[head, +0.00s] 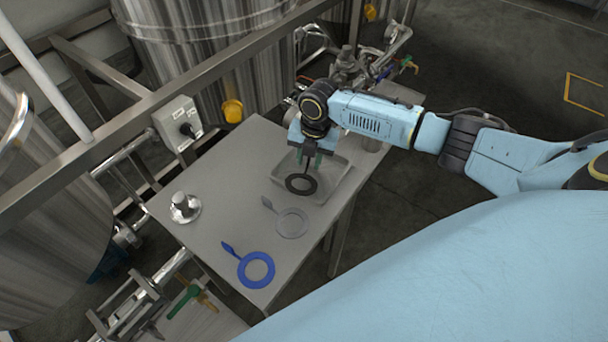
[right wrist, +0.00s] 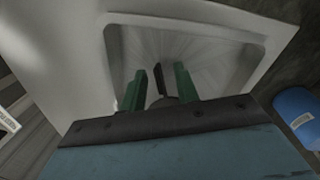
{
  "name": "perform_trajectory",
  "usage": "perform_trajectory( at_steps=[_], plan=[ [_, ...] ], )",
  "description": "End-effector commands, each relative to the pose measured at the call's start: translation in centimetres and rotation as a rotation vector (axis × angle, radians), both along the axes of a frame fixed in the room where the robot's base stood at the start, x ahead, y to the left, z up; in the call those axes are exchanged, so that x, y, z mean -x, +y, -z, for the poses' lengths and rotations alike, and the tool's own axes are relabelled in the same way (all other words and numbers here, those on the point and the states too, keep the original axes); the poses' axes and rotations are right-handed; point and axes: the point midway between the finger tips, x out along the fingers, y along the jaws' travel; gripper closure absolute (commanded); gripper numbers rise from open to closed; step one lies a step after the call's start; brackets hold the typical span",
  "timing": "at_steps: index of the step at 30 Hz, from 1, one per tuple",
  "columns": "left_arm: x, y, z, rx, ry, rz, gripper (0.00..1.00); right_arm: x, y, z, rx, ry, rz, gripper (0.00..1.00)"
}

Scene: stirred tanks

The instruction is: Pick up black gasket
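The black gasket (head: 301,184) is a flat ring with a tab, seen at the shallow grey tray (head: 341,187) on the steel table. My right gripper (head: 311,158) is directly above it, pointing down. In the right wrist view its two green fingers (right wrist: 160,86) are apart. A narrow dark piece, apparently the gasket's tab (right wrist: 158,78), shows between them with a gap on each side. The ring's lower part is hidden by the gripper body in that view. I cannot tell whether the fingers touch the tab. My left gripper is not in view.
A blue gasket (head: 256,270) and a grey gasket (head: 292,223) lie on the table (head: 220,195) near its right edge. A small metal fitting (head: 184,207) stands at the left. Tanks, a rail and a control box (head: 177,124) border the back; pipework (head: 350,65) is behind my arm.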

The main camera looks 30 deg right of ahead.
Motion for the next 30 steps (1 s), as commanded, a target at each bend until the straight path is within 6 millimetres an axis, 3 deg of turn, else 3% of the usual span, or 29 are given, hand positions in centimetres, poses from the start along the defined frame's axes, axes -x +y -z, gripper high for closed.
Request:
perform_trajectory(
  at_steps=[2,9,21,30],
  plan=[
    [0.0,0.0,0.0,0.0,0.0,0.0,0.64,0.0,0.0,0.0,0.0,0.0,0.0,0.69],
    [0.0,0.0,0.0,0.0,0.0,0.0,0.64,0.0,0.0,-0.1,0.0,0.0,0.0,1.0],
    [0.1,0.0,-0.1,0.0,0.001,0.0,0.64,0.0,-0.1,-0.5,0.001,-0.001,0.0,1.0],
    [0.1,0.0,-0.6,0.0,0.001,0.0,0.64,-0.1,-0.1,-5.9,0.001,-0.005,-0.001,1.0]
  ],
)
